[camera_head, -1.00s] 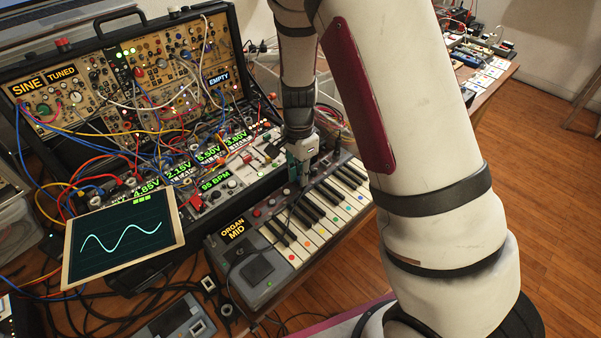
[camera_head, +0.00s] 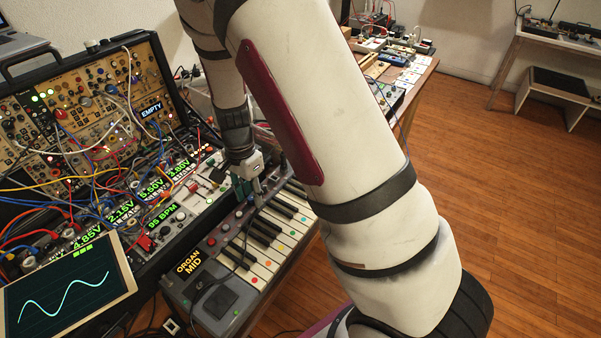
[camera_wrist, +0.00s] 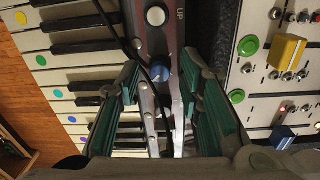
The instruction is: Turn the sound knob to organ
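The small keyboard (camera_head: 213,297) has a label (camera_head: 188,262) reading "ORGAN MID" at its near-left end. My gripper (camera_head: 251,188) is over the keyboard's control strip, beside the keys. In the wrist view its teal-padded fingers (camera_wrist: 163,85) are apart. A blue knob (camera_wrist: 160,70) shows between the fingertips, with visible gaps on both sides. A white knob (camera_wrist: 155,16) sits farther along the strip near the marking "UP". No knob's name is readable, so I cannot tell which is the sound knob.
A black cable (camera_wrist: 128,40) crosses the strip close to the fingers. A modular synth case (camera_head: 75,120) with many patch cables stands left of the keyboard. A tablet (camera_head: 65,290) showing a wave is at lower left. The wooden floor (camera_head: 530,210) at right is clear.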

